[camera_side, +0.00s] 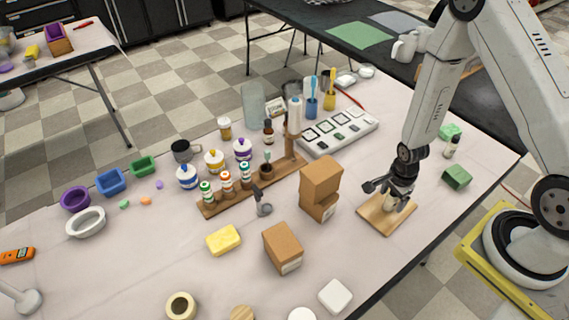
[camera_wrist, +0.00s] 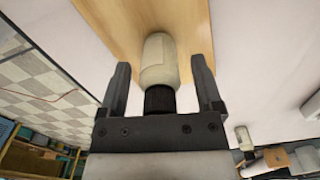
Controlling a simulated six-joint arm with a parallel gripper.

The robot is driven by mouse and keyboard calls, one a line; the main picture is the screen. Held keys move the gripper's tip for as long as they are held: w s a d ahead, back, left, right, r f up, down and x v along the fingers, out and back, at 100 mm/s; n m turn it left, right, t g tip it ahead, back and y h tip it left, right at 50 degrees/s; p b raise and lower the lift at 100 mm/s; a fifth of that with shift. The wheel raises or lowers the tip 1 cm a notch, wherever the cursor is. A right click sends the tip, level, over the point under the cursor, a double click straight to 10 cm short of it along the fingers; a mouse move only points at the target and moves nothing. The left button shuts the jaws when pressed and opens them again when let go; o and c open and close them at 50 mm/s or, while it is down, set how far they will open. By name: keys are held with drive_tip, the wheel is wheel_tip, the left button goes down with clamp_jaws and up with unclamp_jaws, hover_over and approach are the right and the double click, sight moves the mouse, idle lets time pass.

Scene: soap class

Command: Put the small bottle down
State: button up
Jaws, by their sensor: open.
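The small bottle (camera_wrist: 158,62), cream with a black cap, is on the wooden board (camera_wrist: 112,18) in the wrist view. It sits between the spread fingers of my gripper (camera_wrist: 161,78), with a visible gap on each side. In the side view my gripper (camera_side: 388,194) is low over the wooden board (camera_side: 372,218), pointing down with its fingers apart. The bottle is mostly hidden by the gripper there, and only a pale part of it shows below.
A second small bottle (camera_side: 451,147) and a green block (camera_side: 457,176) stand to the right. Stacked cardboard boxes (camera_side: 320,186) stand close on the left. A rack of paint bottles (camera_side: 250,186) is farther left. The table is clear in front of the board.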

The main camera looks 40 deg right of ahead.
drive_tip(key=shift+r, duration=0.15)
drive_tip(key=shift+r, duration=6)
drive_tip(key=shift+w+a+r+n, duration=0.1)
drive_tip(key=shift+a+r+n, duration=0.1)
drive_tip(key=shift+r+n, duration=0.25)
drive_tip(key=a+r+n+t, duration=0.2)
drive_tip(key=a+r+n, duration=0.5)
drive_tip(key=n, duration=1.2)
wheel_tip(320, 180, up, 3)
drive_tip(key=shift+a+r+t, duration=0.1)
drive_tip(key=shift+a+t, duration=0.2)
drive_tip(key=shift+a, duration=0.05)
